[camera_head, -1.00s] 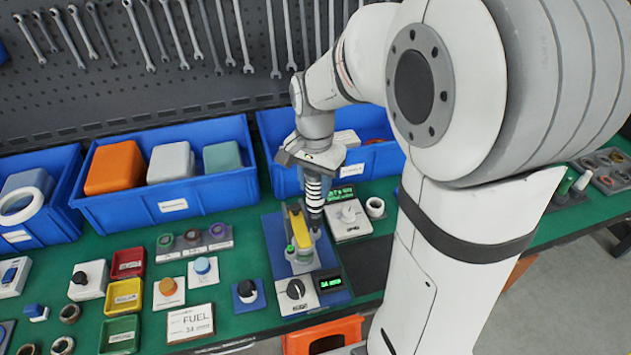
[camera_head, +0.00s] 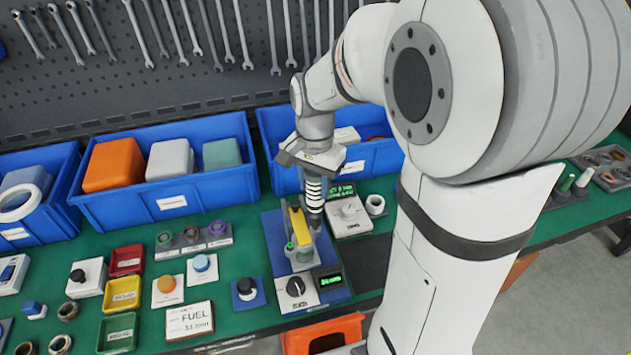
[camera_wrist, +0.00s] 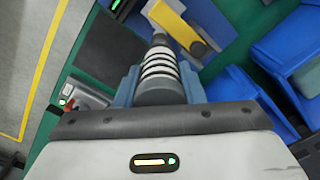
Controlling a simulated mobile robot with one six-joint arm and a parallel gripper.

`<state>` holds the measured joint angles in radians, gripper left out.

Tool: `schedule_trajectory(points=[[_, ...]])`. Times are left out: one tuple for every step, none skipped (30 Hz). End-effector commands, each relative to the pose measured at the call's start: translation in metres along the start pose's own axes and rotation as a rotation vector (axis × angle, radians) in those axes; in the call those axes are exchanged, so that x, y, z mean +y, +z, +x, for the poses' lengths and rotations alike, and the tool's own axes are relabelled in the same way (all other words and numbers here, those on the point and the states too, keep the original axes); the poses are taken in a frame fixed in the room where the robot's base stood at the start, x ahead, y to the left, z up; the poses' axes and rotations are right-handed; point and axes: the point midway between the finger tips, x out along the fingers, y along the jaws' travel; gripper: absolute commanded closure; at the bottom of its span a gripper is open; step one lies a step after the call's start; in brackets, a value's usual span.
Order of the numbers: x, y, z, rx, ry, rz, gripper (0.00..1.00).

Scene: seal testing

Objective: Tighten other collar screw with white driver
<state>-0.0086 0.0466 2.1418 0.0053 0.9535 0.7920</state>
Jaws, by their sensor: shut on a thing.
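My gripper (camera_wrist: 160,88) is shut on the white driver (camera_wrist: 159,64), a white handle with dark rings. In the head view the driver (camera_head: 313,192) hangs upright below my wrist, its lower end at the right side of the yellow part of the test fixture (camera_head: 301,229). The fixture stands on a blue base (camera_head: 274,236) on the green bench. The collar screws are too small to make out, and the driver's tip is hidden in both views, so I cannot tell whether it touches a screw.
A black knob box (camera_head: 296,287) and a green display (camera_head: 331,280) sit in front of the fixture. Blue bins (camera_head: 170,203) line the back. An orange bin (camera_head: 323,333) is below the bench front.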

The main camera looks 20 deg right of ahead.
Motion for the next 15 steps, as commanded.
schedule_trajectory(points=[[-0.0002, -0.0002, 0.0007, 0.001, -0.001, 0.0, 0.92], [-0.0002, -0.0002, 0.0011, 0.001, -0.001, 0.0, 0.92], [-0.0002, -0.0002, 0.0016, 0.001, -0.001, 0.0, 0.92], [-0.0002, -0.0002, 0.002, 0.001, -0.001, 0.0, 0.92], [-0.0002, -0.0002, 0.0024, 0.001, -0.001, 0.0, 0.92], [-0.0003, -0.0002, 0.003, 0.001, -0.001, 0.0, 0.92], [-0.0003, -0.0002, 0.0034, 0.001, -0.001, 0.0, 0.92], [-0.0003, -0.0002, 0.0038, 0.001, -0.001, 0.0, 0.92], [-0.0003, -0.0002, 0.0043, 0.001, -0.001, 0.0, 0.92], [-0.0003, -0.0002, 0.0047, 0.001, -0.001, 0.0, 0.92], [-0.0003, -0.0002, 0.0051, 0.001, -0.001, 0.0, 0.92], [-0.0003, -0.0002, 0.0056, 0.001, -0.001, 0.0, 0.92], [-0.0003, -0.0002, 0.006, 0.001, -0.001, 0.0, 0.92], [-0.0003, -0.0002, 0.0065, 0.001, -0.001, 0.0, 0.92], [-0.0003, -0.0002, 0.007, 0.001, -0.001, 0.0, 0.92]])
